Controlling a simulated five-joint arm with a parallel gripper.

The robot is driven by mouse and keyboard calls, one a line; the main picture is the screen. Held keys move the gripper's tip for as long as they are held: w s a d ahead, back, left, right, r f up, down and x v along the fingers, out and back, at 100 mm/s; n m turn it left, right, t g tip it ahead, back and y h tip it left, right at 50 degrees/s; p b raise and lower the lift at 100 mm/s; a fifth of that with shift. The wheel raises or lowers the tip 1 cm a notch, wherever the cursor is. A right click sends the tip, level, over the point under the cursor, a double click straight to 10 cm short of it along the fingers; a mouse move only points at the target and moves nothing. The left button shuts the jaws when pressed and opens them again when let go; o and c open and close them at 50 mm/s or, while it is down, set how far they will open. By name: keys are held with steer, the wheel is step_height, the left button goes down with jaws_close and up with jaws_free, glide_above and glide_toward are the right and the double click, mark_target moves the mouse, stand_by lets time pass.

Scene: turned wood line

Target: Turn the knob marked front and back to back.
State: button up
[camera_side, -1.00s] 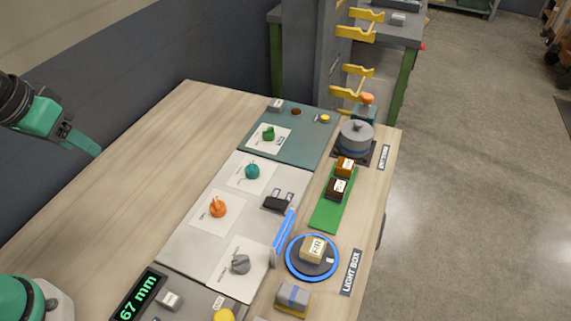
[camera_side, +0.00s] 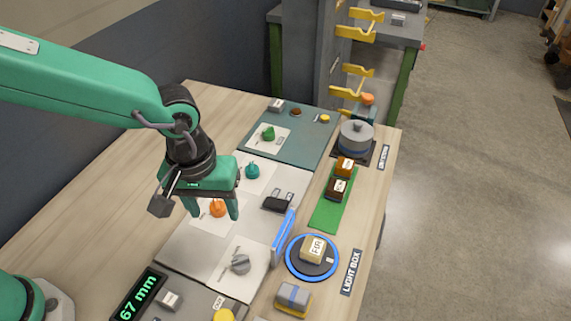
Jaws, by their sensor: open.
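Several knobs stand on white cards: an orange knob (camera_side: 217,209), a grey knob (camera_side: 240,264), a teal knob (camera_side: 252,171) and a green knob (camera_side: 268,133). The print on their cards is too small to read, so I cannot tell which is marked front and back. My gripper (camera_side: 213,213) is open and points down, with one finger on each side of the orange knob in the picture. I cannot tell whether the fingers touch it. My gripper hides part of the orange knob's card and partly covers the teal knob's card.
A black switch block (camera_side: 276,204) and an upright blue panel (camera_side: 284,237) stand right of the knobs. A round blue-rimmed plate (camera_side: 290,268) bears a labelled block (camera_side: 313,248). A grey pot (camera_side: 356,138) stands at the back right. The wooden table is bare at left.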

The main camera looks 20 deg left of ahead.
glide_above(240, 260)
steer(key=shift+g+y, duration=0.3)
step_height(240, 260, down, 4)
steer(key=shift+f, duration=0.1)
steer(key=shift+f, duration=0.1)
steer(key=shift+f, duration=3.75)
steer(key=c, duration=1)
